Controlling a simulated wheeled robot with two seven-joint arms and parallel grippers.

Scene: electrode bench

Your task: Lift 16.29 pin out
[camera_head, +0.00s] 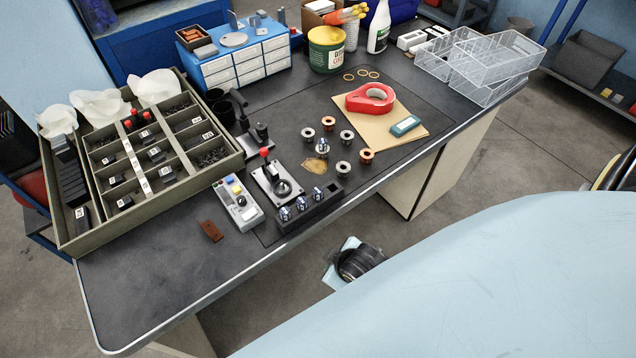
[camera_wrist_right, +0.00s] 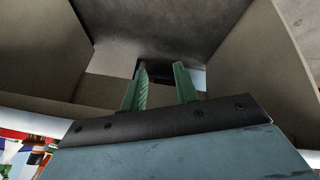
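I cannot read the marking 16.29 on anything, so I cannot tell which pin it names. Several blue-and-silver pins (camera_head: 302,201) stand upright in a black block (camera_head: 318,212) near the bench's front edge. Another blue-and-silver pin (camera_head: 322,145) stands among several metal and copper rings (camera_head: 343,168). A sectioned tray (camera_head: 222,171) at the left holds small dark pieces with white labels, too small to read. My right gripper (camera_wrist_right: 162,70) is open and empty in the right wrist view, its green fingers apart, with none of these pins near it. My left gripper is not in view.
A lever fixture (camera_head: 277,186) and a grey button box (camera_head: 240,207) stand left of the block. Clear bins (camera_head: 488,60) stand at the far right. The bench's front-left surface (camera_head: 150,290) is bare.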

